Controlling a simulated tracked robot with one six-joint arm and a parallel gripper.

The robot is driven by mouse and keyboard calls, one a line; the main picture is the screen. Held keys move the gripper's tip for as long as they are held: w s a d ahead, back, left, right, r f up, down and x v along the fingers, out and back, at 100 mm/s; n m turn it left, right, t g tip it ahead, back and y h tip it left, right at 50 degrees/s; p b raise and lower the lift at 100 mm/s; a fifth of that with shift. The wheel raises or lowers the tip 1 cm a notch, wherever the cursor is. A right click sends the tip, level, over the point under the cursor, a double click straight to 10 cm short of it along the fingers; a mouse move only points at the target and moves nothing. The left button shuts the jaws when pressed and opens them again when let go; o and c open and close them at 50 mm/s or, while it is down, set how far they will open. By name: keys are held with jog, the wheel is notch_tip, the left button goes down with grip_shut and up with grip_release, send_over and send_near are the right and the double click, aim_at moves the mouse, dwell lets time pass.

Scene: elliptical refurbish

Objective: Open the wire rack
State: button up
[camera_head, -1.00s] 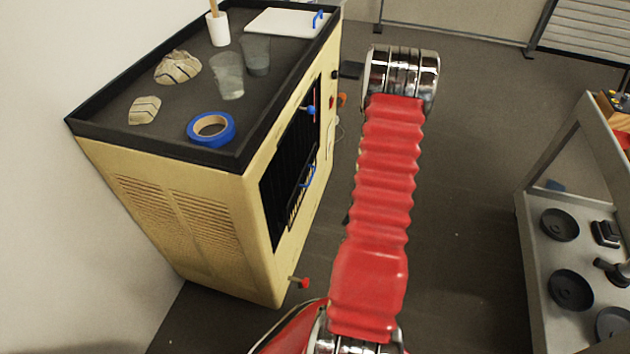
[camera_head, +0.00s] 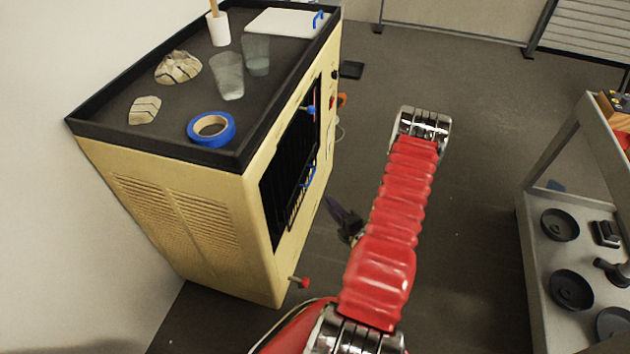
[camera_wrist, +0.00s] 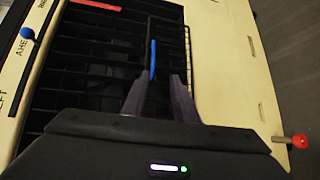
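The wire rack (camera_head: 294,211) is a dark wire grid in the open front of the cream cabinet (camera_head: 205,215). It also shows as a black wire frame in the wrist view (camera_wrist: 187,42). Its blue handle (camera_head: 309,177) appears as an upright blue strip (camera_wrist: 153,60) in the wrist view. My gripper (camera_head: 333,205) is just right of the cabinet front in the head view. In the wrist view my gripper (camera_wrist: 159,77) is open, its two fingers apart, with the blue strip between the fingertips in the picture. I cannot tell whether they touch it.
A red-tipped knob (camera_head: 301,283) sticks out low on the cabinet front, also at right in the wrist view (camera_wrist: 298,141). Blue tape (camera_head: 211,128), glasses (camera_head: 228,76) and rocks (camera_head: 178,67) lie on the cabinet top. A grey cart (camera_head: 535,225) stands right; the floor between is clear.

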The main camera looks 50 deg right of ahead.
aim_at(308, 186)
jog(key=shift+w+d+r+n, duration=0.1)
jog(key=shift+r+n, duration=0.3)
jog(key=shift+r, duration=0.15)
jog(key=x, duration=1.3)
jog(key=shift+w+r, duration=0.2)
jog(key=shift+w, duration=0.2)
jog(key=shift+d, duration=0.1)
jog(key=shift+c, duration=0.2)
grip_shut()
jog(key=shift+f, duration=0.1)
dwell(0.4)
